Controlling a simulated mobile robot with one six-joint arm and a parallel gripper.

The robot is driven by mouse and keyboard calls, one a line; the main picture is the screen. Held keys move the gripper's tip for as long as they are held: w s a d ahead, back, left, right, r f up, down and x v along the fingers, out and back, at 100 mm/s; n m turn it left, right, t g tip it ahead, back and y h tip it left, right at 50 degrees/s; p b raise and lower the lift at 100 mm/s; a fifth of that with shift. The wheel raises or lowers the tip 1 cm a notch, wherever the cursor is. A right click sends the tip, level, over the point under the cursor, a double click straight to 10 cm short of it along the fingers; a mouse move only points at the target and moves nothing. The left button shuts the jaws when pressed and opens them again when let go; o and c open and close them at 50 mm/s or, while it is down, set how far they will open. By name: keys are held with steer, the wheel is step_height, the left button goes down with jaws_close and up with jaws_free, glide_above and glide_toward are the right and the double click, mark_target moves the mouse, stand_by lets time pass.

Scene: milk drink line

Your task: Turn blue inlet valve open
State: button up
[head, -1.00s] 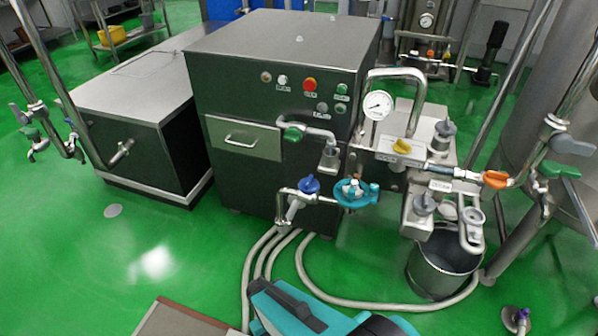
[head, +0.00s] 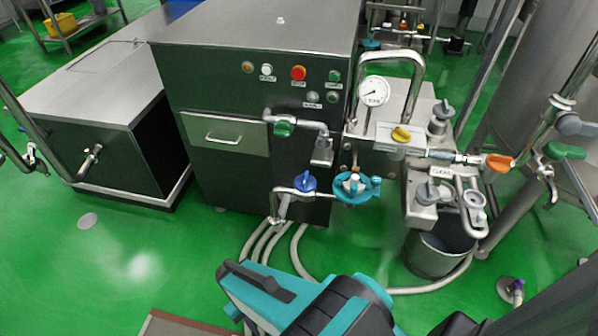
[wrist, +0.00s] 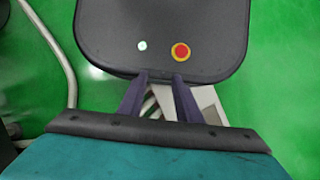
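The blue inlet valve (head: 305,184) sits on a short steel pipe low at the front of the dark machine, at the centre of the head view. It is left of a teal round fitting (head: 357,187). The small size of its handle makes its exact angle hard to tell. My gripper (wrist: 161,82) shows in the wrist view with its two dark fingers apart and nothing between them. My teal arm is at the bottom of the head view, in front of and below the valve; the fingers cannot be made out there. The valve is not in the wrist view.
A green-handled valve (head: 284,128) is above the blue one. A gauge (head: 373,92), a yellow handle (head: 401,134) and an orange handle (head: 498,162) are to the right. A steel bucket (head: 438,249) stands below them. Hoses (head: 269,240) run along the floor. Green floor is clear at left.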

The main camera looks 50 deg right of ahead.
steer(key=o, duration=0.7)
steer(key=shift+w+r, duration=0.1)
steer(key=shift+w, duration=0.05)
steer(key=shift+c, duration=0.2)
steer(key=o, duration=0.4)
steer(key=shift+w+d+r, duration=0.1)
steer(key=shift+w+r, duration=0.1)
steer(key=shift+w, duration=0.05)
steer(key=w+d+r+m+t+y+p, duration=0.2)
steer(key=w+d+r+m+p, duration=0.1)
steer(key=w+d+r+m, duration=0.55)
steer(key=w+d+r+m+t+y+p, duration=0.1)
steer(key=w+d+r+m+t+p, duration=0.15)
steer(key=w+d+r+m, duration=0.6)
steer(key=s+d+r+m+t+p, duration=0.1)
steer(key=d+r+m, duration=0.3)
steer(key=d+r, duration=0.4)
steer(key=s+d+r+m+t+p, duration=0.2)
steer(key=s+d+r+m+p, duration=0.1)
steer(key=d+r, duration=0.5)
steer(key=s+d+r+m+t+p, duration=0.2)
steer(key=d+r+m, duration=0.3)
steer(key=d+r, duration=0.3)
steer(key=shift+s+d+r+m+h, duration=0.1)
steer(key=shift+d+r+m+h, duration=0.1)
steer(key=shift+r, duration=0.5)
steer(key=shift+d+r+m+h, duration=0.1)
steer(key=shift+d+r, duration=0.1)
steer(key=shift+r, duration=0.45)
steer(key=shift+f, duration=0.15)
